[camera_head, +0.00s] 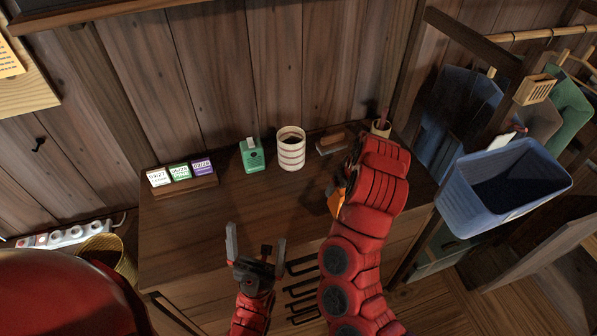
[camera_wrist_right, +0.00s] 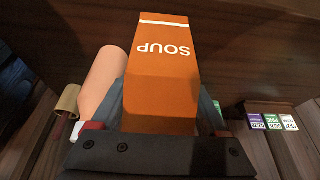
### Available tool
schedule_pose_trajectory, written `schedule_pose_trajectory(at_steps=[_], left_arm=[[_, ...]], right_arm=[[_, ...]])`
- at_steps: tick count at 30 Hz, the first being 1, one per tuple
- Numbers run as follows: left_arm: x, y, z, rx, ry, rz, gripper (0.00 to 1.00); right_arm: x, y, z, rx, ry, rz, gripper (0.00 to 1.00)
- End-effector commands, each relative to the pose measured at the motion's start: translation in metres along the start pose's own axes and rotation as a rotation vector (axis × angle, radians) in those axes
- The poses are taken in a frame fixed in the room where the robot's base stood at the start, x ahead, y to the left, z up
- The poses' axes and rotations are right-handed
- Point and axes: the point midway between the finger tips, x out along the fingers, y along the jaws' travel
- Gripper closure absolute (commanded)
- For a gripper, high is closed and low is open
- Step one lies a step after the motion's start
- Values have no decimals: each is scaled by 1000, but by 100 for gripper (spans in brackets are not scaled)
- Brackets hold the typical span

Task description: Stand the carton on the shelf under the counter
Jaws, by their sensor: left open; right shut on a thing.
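The orange carton (camera_wrist_right: 162,75), printed SOUP, fills the middle of the right wrist view, where its lettering appears upside down. My right gripper (camera_wrist_right: 160,112) is shut on it, with a finger on each side. In the head view only a small orange part of the carton (camera_head: 337,201) shows beside my red right arm, which hides the right gripper. The wooden counter (camera_head: 215,230) lies below the carton. My left gripper (camera_head: 256,248) is open and empty near the counter's front. I cannot make out the shelf under the counter.
On the counter stand a card holder (camera_head: 190,188), a green box (camera_head: 252,155), a striped cup (camera_head: 291,150) and a small pen cup (camera_head: 381,128). Black handles (camera_head: 303,292) show below. A blue basket (camera_head: 505,185) is at right. The counter's left-middle is clear.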

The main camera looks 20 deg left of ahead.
Motion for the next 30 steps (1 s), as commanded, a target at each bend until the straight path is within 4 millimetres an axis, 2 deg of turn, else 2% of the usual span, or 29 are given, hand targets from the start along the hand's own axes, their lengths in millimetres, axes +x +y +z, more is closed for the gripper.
schedule_pose_trajectory(at_steps=[6,9,15,21,30], left_arm=[[-19,1,3,0,0,0,0],[-4,0,1,0,0,0,0],[9,0,-2,0,0,0,0],[18,-1,-3,0,0,0,0],[22,-1,-4,0,0,0,0]], right_arm=[[24,-27,-40,-9,2,6,100],[24,-34,-53,-3,-4,3,100],[36,-50,-77,-5,1,5,100],[46,-63,-94,-8,3,4,100],[53,-68,-102,-1,3,2,100]])
